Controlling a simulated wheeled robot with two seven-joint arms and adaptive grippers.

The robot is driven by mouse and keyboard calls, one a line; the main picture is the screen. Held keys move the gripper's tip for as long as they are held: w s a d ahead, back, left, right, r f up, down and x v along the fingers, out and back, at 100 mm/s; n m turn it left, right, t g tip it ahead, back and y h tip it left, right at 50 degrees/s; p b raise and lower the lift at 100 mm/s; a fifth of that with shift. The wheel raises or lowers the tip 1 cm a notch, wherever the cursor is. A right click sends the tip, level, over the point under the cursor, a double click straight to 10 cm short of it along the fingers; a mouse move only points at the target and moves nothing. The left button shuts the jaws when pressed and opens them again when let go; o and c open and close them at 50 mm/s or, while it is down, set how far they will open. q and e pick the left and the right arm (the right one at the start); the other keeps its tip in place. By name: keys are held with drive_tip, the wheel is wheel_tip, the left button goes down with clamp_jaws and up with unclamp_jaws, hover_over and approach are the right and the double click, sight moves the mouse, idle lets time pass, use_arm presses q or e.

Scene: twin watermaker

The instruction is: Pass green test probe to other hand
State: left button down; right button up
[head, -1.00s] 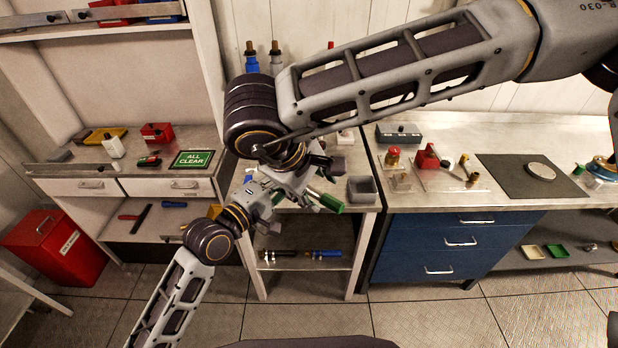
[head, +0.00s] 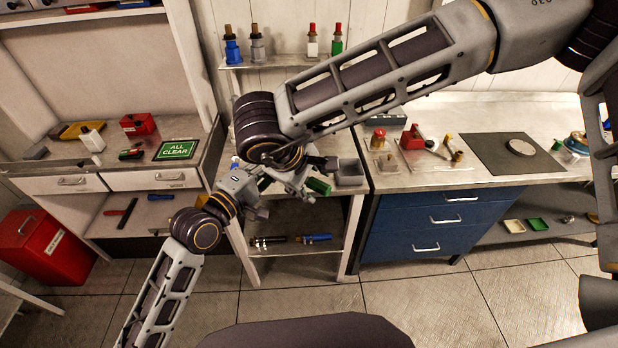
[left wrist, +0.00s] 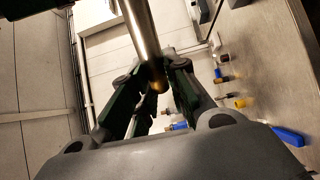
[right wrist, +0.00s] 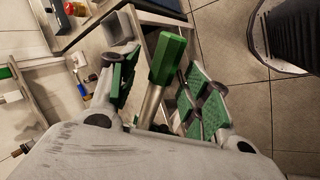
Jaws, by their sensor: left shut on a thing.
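The green test probe has a green handle (head: 318,186) and a bare metal shaft. My left gripper (head: 250,187) is shut on its metal shaft (left wrist: 143,40), which runs between the fingers (left wrist: 153,78) in the left wrist view. My right gripper (head: 301,182) is close beside it, partly overlapping the probe in the head view. In the right wrist view the green handle (right wrist: 167,58) and part of the shaft lie between the spread fingers (right wrist: 160,88), with gaps on both sides. My arms hide part of the probe in the head view.
Below the grippers is a small shelf stand with a grey bin (head: 350,172) on top. A blue drawer cabinet (head: 430,232) stands to the right. A left bench holds a green sign (head: 177,150). Several bottles stand on the back shelf (head: 290,60).

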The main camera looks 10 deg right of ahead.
drive_tip(key=c, duration=1)
use_arm(q)
drive_tip(key=c, duration=1.3)
unclamp_jaws()
use_arm(e)
clamp_jaws()
use_arm(q)
drive_tip(key=shift+s+a, duration=0.15)
drive_tip(key=shift+v, duration=5.8)
drive_tip(key=shift+f, duration=0.1)
